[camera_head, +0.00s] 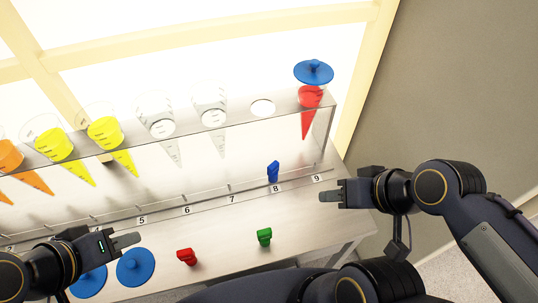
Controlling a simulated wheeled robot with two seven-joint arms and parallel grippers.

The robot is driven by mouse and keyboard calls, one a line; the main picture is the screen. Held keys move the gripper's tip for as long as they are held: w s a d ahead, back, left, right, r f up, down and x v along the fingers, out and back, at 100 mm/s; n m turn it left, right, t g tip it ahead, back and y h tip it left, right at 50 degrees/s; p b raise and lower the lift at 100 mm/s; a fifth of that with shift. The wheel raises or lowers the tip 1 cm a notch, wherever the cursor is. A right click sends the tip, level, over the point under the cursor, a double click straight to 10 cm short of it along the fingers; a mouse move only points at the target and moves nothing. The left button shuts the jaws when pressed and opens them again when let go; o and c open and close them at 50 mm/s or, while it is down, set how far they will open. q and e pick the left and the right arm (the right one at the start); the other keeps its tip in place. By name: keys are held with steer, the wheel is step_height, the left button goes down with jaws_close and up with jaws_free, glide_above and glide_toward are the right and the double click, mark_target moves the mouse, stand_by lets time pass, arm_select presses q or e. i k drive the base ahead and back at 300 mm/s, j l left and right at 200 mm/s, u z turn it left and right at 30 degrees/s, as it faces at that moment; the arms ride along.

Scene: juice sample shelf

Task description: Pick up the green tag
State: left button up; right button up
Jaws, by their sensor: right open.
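The green tag (264,237) stands on the pale table in front of the numbered rail, roughly below the numbers 7 and 8. My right gripper (325,194) is open and empty, to the right of the green tag and farther back, near number 9. It does not touch the tag. My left gripper (132,241) is far to the left of the green tag, over the table's front left near the blue lids. The view does not show clearly whether its fingers are apart.
A red tag (186,257) and blue lids (135,267) are on the table to the left. A blue tag (273,171) is at the rail near 8. Behind, a shelf (240,113) holds several cones; the red cone (309,98) has a blue lid (314,72) above it.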

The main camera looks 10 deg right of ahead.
mark_target(264, 234)
steer(key=k+j+z, duration=0.1)
steer(key=k+z, duration=0.35)
steer(key=u, duration=1.25)
steer(key=i+l, duration=0.05)
